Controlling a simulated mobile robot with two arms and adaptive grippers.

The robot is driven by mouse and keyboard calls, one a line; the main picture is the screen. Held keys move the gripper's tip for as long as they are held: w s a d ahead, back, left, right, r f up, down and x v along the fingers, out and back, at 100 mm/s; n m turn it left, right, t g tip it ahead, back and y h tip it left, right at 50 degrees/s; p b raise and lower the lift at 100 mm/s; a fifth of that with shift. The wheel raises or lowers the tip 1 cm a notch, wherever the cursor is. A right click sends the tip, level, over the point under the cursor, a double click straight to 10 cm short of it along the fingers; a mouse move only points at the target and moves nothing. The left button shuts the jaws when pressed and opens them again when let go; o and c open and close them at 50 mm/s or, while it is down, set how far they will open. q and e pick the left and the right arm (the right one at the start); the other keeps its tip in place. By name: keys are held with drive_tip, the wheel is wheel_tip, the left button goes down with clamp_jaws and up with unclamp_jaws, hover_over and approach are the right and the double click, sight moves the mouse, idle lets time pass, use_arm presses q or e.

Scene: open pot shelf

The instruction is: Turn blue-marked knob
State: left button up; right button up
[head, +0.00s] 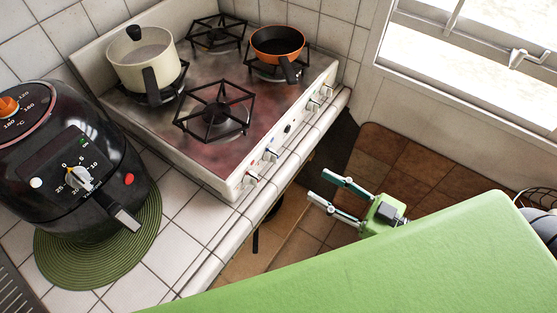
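The white stove (232,190) stands on the tiled counter, with a row of knobs along its front panel. The knob with a blue mark (270,154) is second from the near end. The knob with a red mark (251,178) is the nearest one. My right gripper (317,185) is in front of the stove, to the right of the blue-marked knob and apart from it. Its two fingers are spread and nothing is between them. My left gripper is not in view.
A black air fryer (70,165) stands on a green round mat (62,262). The tiled counter edge (235,235) runs below the knobs. A window (480,60) is at the right.

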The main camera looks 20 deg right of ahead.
sight(277, 161)
drive_tip(key=p+x, duration=0.2)
drive_tip(key=x, duration=1.1)
drive_tip(key=shift+d, duration=0.1)
